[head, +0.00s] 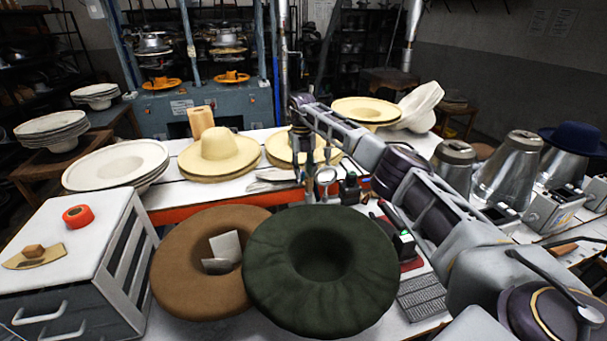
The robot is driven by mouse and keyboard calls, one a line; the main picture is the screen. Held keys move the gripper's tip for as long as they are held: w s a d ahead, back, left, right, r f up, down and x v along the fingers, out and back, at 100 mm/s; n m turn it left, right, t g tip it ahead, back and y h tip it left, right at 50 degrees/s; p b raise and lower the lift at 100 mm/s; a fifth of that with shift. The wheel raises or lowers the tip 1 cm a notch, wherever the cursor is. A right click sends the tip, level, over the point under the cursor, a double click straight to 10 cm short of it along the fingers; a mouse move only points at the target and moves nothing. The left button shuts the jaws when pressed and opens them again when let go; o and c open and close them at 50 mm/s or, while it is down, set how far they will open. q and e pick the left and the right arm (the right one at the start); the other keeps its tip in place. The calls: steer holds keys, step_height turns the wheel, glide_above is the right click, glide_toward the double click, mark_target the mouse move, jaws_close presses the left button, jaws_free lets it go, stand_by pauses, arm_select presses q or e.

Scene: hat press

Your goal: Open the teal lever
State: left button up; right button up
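I cannot make out a separate teal lever in the head view. A blue-teal hat press (240,103) stands at the back, with tall upright posts and orange pieces on its bed. My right arm reaches in from the lower right, and my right gripper (303,172) points down over the white table, in front of the cream hats and well short of the press. Its fingers are small and dark here, so whether they are open or shut does not show. My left gripper is out of view.
A brown hat (180,262) and a dark green hat (350,290) lie in front. Cream hats (220,152) sit on the white table behind. A white cabinet (75,240) is at left. Metal hat forms (508,170) and a navy hat (573,138) stand at right.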

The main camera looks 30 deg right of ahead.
step_height(320, 180, up, 10)
steer(key=w, duration=0.1)
steer(key=shift+d, duration=0.2)
steer(key=shift+c, duration=0.3)
